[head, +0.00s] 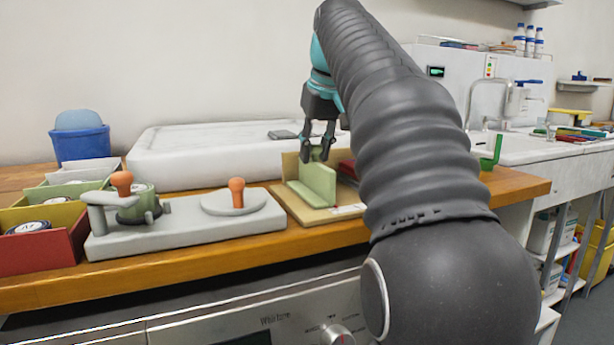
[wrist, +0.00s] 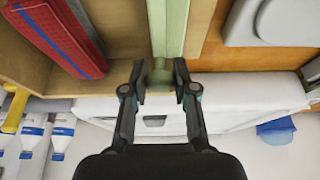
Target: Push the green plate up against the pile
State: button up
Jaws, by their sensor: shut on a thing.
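The green plate (head: 318,180) stands upright in a shallow wooden tray (head: 305,213). It also shows in the wrist view (wrist: 170,28) as a long pale-green strip. My gripper (head: 317,155) is shut on the near part of the plate in the wrist view (wrist: 161,82), with a finger on each side. The pile, red with a dark blue-grey layer (wrist: 62,35), lies in the same tray. In the wrist view bare tray floor separates the pile from the plate. In the head view my arm hides most of the pile, leaving a red bit (head: 347,169).
A grey fixture (head: 185,225) with orange-knobbed parts stands left of the tray. Coloured bins (head: 60,240) sit at the far left, with a blue tub (head: 82,145) behind. A white padded block (head: 215,155) lies behind the tray. A sink (head: 510,147) is at right.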

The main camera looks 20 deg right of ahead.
jog(key=shift+d+p, duration=1.4)
jog(key=shift+d, duration=5.1)
jog(key=o, duration=0.7)
jog(key=shift+c, duration=0.2)
